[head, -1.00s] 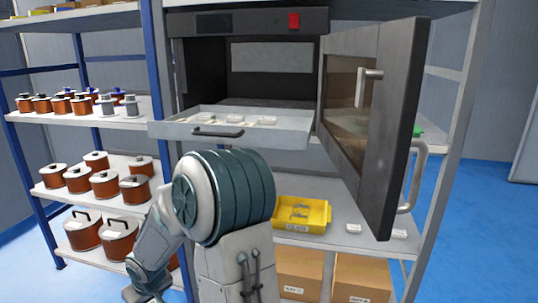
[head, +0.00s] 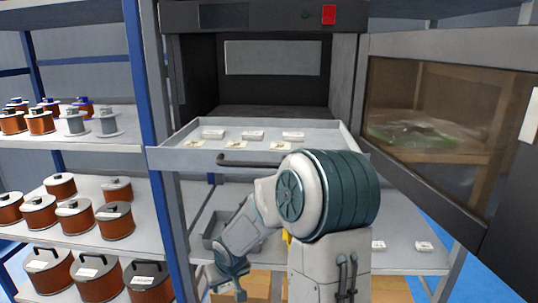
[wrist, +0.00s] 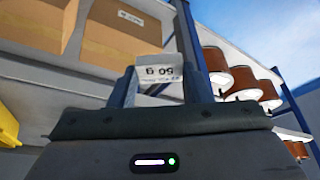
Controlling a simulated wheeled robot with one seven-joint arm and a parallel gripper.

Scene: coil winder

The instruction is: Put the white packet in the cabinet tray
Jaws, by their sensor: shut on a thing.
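The white packet (wrist: 160,70) is held between the fingers of my gripper (wrist: 161,82), seen in the wrist view with its "50 g" print upside down. In the head view my gripper (head: 228,290) hangs low at the bottom, left of my arm's big joint and below the tray; the packet cannot be made out there. The cabinet tray (head: 190,161) is pulled out of the dark cabinet (head: 345,75). Several small packets lie in it in two rows, with bare floor around them. My arm covers part of the tray's front right.
The cabinet door (head: 440,100) stands wide open on the right. Shelves with copper spools (head: 115,221) stand on the left behind a blue post (head: 147,120). Small white packets (head: 424,246) lie on the shelf below the tray. Cardboard boxes (wrist: 115,35) show in the wrist view.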

